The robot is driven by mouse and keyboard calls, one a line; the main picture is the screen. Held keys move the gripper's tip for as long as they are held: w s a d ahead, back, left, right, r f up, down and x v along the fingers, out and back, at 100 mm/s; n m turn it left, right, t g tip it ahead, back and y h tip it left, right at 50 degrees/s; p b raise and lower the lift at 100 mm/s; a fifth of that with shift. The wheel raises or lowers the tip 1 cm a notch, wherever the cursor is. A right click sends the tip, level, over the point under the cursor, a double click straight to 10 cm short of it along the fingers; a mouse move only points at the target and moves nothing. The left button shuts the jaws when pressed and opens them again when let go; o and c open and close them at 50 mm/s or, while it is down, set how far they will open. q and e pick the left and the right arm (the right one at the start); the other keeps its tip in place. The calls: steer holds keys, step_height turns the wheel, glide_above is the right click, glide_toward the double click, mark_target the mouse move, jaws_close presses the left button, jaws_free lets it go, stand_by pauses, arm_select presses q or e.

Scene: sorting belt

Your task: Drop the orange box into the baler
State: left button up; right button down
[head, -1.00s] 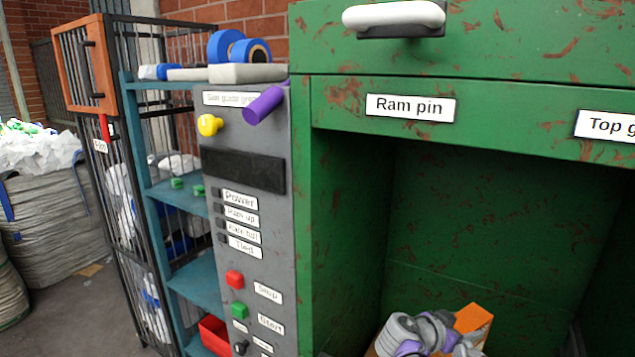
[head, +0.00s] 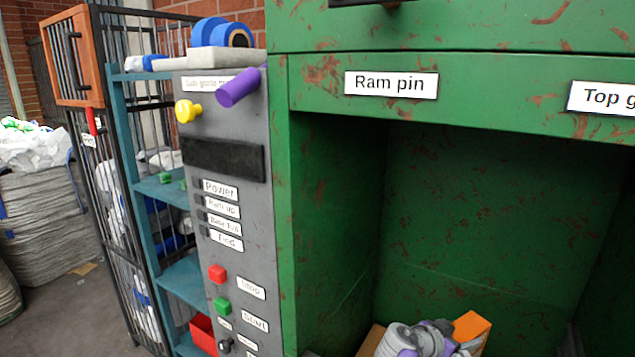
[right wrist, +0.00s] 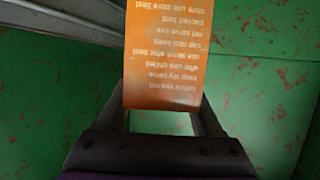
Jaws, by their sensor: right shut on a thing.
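The orange box (head: 471,326) shows low in the head view, in front of the baler's opening, partly covered by my right gripper (head: 440,342). In the right wrist view the orange box (right wrist: 163,50) has pale printed lines and sits between the two dark fingers of the right gripper (right wrist: 162,108), which is shut on it. The green, rust-scratched baler (head: 335,80) has an open chamber (head: 480,210) below a "Ram pin" label. How deep the box is in the chamber I cannot tell. My left gripper is not in view.
A grey control panel (head: 225,270) with buttons and a purple handle (head: 239,87) stands left of the chamber. Further left are a teal shelf (head: 160,187), a barred cage (head: 78,55) and a full sack (head: 38,215). A tan piece (head: 370,340) shows beside the gripper.

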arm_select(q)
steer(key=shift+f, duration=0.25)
arm_select(e)
steer(key=shift+w+f, duration=0.15)
steer(key=shift+f, duration=0.15)
jaws_free()
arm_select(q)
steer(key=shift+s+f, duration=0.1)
arm_select(e)
steer(key=v, duration=1.1)
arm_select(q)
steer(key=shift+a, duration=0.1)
